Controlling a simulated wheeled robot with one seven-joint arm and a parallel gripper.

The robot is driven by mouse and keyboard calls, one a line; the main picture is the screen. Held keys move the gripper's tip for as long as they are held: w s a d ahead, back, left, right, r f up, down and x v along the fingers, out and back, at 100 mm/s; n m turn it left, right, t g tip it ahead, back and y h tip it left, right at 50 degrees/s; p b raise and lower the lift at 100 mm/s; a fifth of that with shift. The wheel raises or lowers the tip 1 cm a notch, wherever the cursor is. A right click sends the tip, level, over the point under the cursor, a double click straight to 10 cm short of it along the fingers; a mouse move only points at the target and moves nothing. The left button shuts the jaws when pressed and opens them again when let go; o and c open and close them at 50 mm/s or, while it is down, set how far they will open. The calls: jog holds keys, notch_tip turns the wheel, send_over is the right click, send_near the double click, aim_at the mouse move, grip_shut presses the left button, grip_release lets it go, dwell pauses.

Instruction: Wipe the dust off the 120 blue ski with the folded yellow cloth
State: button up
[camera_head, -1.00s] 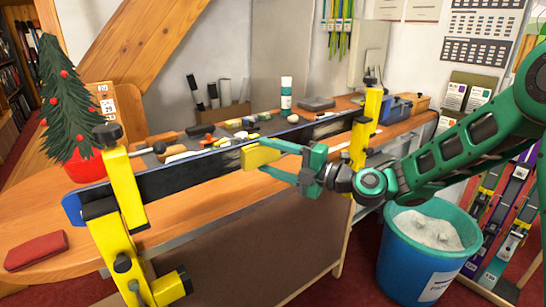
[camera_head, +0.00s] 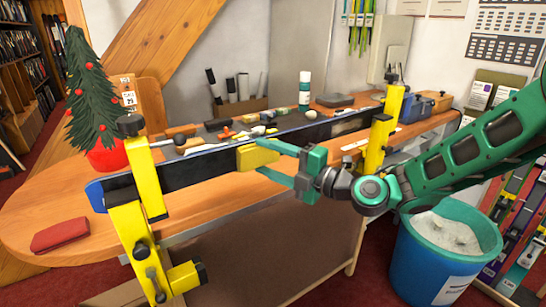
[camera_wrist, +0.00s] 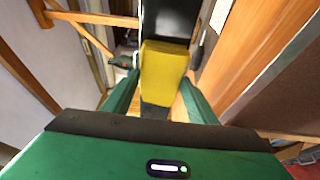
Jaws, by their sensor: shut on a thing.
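The ski (camera_head: 200,170) stands on its edge, dark face toward me, with blue showing at its left end, held in two yellow clamps (camera_head: 150,185) (camera_head: 378,140). My gripper (camera_head: 268,158) is shut on the folded yellow cloth (camera_head: 256,157), which lies against the ski's face about midway between the clamps. A pale dusty patch (camera_head: 345,127) shows on the ski near the right clamp. In the wrist view the cloth (camera_wrist: 164,70) sits between my fingers over the dark ski (camera_wrist: 172,18); the surface beneath is hidden. I cannot read a 120 mark.
The wooden bench (camera_head: 50,205) behind holds tools, a green-white bottle (camera_head: 305,90), a small decorated tree (camera_head: 92,90) and a red pouch (camera_head: 60,233). A blue bin (camera_head: 440,262) stands at lower right, below my arm.

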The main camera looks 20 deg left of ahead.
dwell(0.3)
jog(key=shift+s+d+f, duration=0.1)
jog(key=shift+s+d, duration=0.85)
jog(key=shift+d, duration=0.2)
jog(key=shift+s+d+f, duration=0.1)
jog(key=shift+s+d, duration=0.85)
jog(key=shift+d, duration=0.2)
jog(key=shift+s+d, duration=1)
jog(key=shift+d, duration=0.15)
jog(key=shift+a, duration=0.1)
jog(key=shift+w+a+r, duration=0.15)
jog(key=shift+w+a, duration=2.2)
jog(key=shift+a, duration=0.3)
jog(key=shift+w+a, duration=0.6)
jog(key=shift+a, duration=0.1)
